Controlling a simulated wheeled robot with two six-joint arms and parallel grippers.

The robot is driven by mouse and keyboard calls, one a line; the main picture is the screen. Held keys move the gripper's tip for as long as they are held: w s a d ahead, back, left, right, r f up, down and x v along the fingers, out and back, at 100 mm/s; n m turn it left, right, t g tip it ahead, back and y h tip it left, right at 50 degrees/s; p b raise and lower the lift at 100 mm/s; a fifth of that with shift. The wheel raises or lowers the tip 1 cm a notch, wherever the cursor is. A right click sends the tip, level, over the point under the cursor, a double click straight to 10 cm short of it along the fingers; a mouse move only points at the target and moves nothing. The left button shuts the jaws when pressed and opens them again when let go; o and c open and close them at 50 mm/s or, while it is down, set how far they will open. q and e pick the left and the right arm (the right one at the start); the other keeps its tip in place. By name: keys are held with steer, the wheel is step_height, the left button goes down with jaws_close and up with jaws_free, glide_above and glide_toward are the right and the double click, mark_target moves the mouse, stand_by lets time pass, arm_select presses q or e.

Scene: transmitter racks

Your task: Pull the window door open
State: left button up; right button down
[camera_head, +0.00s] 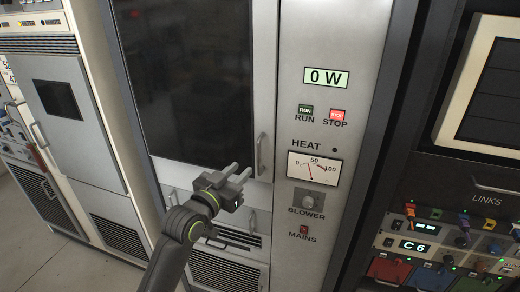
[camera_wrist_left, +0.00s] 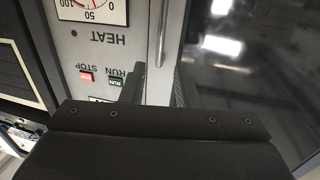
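The window door (camera_head: 188,75) is a tall dark glass panel in a light grey frame; it looks shut. Its vertical metal bar handle (camera_head: 259,153) is at the lower right of the frame. My left gripper (camera_head: 240,172) is just left of and below the handle in the head view, its two fingers apart and empty. In the left wrist view, which is upside down, the handle (camera_wrist_left: 162,35) lies beyond the gap between the open fingers (camera_wrist_left: 157,85), not visibly touched. The dark glass (camera_wrist_left: 255,60) fills the right side there. My right gripper is not in view.
A control panel (camera_head: 330,45) with a 0 W display, RUN and STOP buttons, a HEAT meter (camera_head: 314,168) and a BLOWER knob stands right of the door. Another handle (camera_head: 252,220) and vents are below. Grey cabinets (camera_head: 85,150) stand left; a LINKS rack (camera_head: 470,190) is right.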

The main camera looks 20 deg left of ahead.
mark_target(258, 153)
arm_select(q)
steer(key=p+x, duration=0.2)
steer(key=x, duration=0.8)
steer(key=shift+w+d, duration=0.1)
steer(key=shift+w, duration=0.25)
jaws_close()
